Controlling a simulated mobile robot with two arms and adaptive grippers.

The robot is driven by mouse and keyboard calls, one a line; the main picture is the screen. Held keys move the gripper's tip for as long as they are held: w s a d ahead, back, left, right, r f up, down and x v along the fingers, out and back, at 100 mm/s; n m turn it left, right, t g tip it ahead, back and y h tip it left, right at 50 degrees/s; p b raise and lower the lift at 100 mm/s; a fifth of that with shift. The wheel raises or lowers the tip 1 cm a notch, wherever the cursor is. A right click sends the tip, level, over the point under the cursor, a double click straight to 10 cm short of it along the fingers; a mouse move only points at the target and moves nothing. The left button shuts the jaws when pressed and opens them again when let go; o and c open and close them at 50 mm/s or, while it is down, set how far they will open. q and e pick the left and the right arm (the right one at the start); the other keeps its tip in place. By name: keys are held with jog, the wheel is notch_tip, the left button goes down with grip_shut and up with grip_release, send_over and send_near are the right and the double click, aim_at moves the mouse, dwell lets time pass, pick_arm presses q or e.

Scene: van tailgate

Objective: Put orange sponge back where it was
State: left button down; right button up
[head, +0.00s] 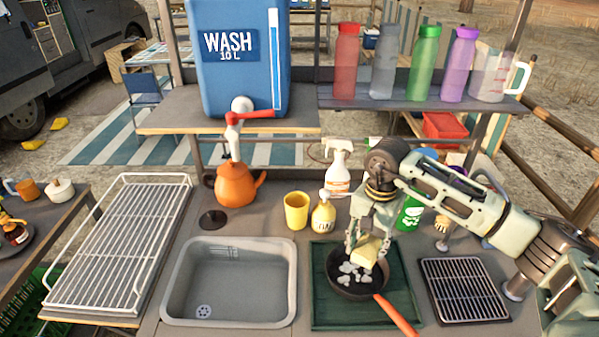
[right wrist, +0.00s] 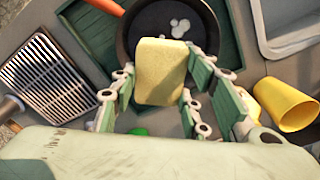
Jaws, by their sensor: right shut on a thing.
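My right gripper (head: 366,243) is shut on a sponge (head: 369,249), which looks pale yellow rather than orange. The sponge is at the far part of a dark frying pan (head: 340,287); I cannot tell whether it touches the pan. White foam blobs lie in the pan. In the right wrist view the sponge (right wrist: 162,72) sits between the fingers (right wrist: 158,90), with the pan (right wrist: 130,40) behind it. I see no other sponge. My left gripper is not in view.
The pan stands on a green board (head: 320,318), its orange handle toward the front. A sink (head: 175,290) and white rack (head: 120,240) are left, a grill grate (head: 463,290) right. A yellow cup (head: 296,210), soap bottle (head: 323,214) and orange teapot (head: 236,187) stand behind.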

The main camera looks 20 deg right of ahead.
jog(key=s+a+r+n, duration=0.3)
jog(key=s+a+n, duration=0.2)
jog(key=s+a, duration=0.1)
jog(key=s+a+r+n, duration=0.3)
jog(key=s+a+n, duration=0.2)
jog(key=s+a, duration=0.2)
jog(key=shift+r+n, duration=0.25)
jog(key=shift+n, duration=0.05)
jog(key=shift+d, duration=0.1)
